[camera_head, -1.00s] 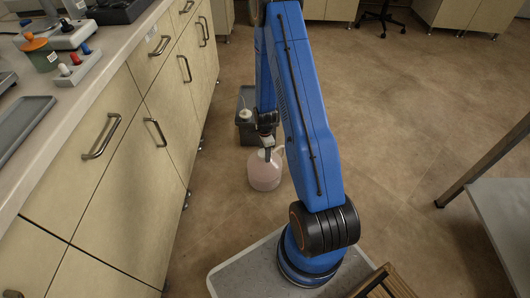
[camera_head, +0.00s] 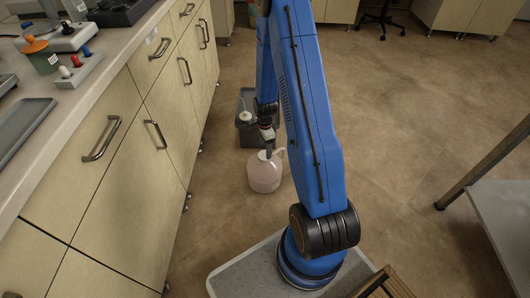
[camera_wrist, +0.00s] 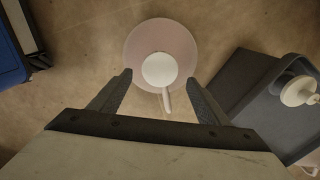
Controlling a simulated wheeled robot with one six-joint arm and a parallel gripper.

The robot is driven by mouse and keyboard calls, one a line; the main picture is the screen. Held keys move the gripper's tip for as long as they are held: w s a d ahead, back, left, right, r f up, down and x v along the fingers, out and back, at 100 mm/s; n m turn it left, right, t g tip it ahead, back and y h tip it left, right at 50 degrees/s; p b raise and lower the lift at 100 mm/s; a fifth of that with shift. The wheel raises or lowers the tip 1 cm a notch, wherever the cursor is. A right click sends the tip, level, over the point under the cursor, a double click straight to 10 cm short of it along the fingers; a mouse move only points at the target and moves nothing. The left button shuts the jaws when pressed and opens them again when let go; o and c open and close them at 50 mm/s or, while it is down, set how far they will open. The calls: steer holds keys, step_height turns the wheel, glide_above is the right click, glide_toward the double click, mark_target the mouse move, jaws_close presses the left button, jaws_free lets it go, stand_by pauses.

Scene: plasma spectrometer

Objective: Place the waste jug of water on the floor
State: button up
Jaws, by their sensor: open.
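The waste jug (camera_head: 264,174) is a round, pale pink translucent jug with a white cap and a side handle. It stands upright on the floor, right of the cabinets. In the wrist view the jug (camera_wrist: 160,52) is seen from above, with its handle pointing toward my gripper. My gripper (camera_wrist: 158,82) is open, its two fingers spread to either side of the handle and not closed on it. In the head view my gripper (camera_head: 268,148) is just above the jug, at its top.
A dark grey bin (camera_head: 246,130) with a white-capped container (camera_wrist: 298,90) stands on the floor behind the jug. Drawers and cabinets (camera_head: 130,165) line the left. A metal table (camera_head: 500,225) is at the right.

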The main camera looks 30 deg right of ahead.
steer(key=s+a+r+n+t, duration=0.1)
steer(key=s+a+r+n, duration=0.2)
steer(key=r, duration=0.9)
steer(key=s+a+r+n+t, duration=0.1)
steer(key=s+a+r+n, duration=0.25)
steer(key=r, duration=0.75)
steer(key=s+a+r+n, duration=0.3)
steer(key=r+n, duration=0.1)
steer(key=r, duration=0.8)
steer(key=s+a+r+n+t, duration=0.1)
steer(key=s+a+r+n, duration=0.1)
steer(key=s, duration=0.5)
steer(key=s+a+r+n+t, duration=0.1)
steer(key=s+a+r+n, duration=0.1)
steer(key=s+r+n, duration=0.2)
steer(key=s+a+r+n, duration=0.2)
steer(key=s+r+n, duration=0.2)
steer(key=s, duration=0.5)
step_height(320, 180, up, 2)
steer(key=shift+s+a+r+t, duration=0.1)
steer(key=shift+s+a+t, duration=0.1)
steer(key=shift+s+t, duration=0.2)
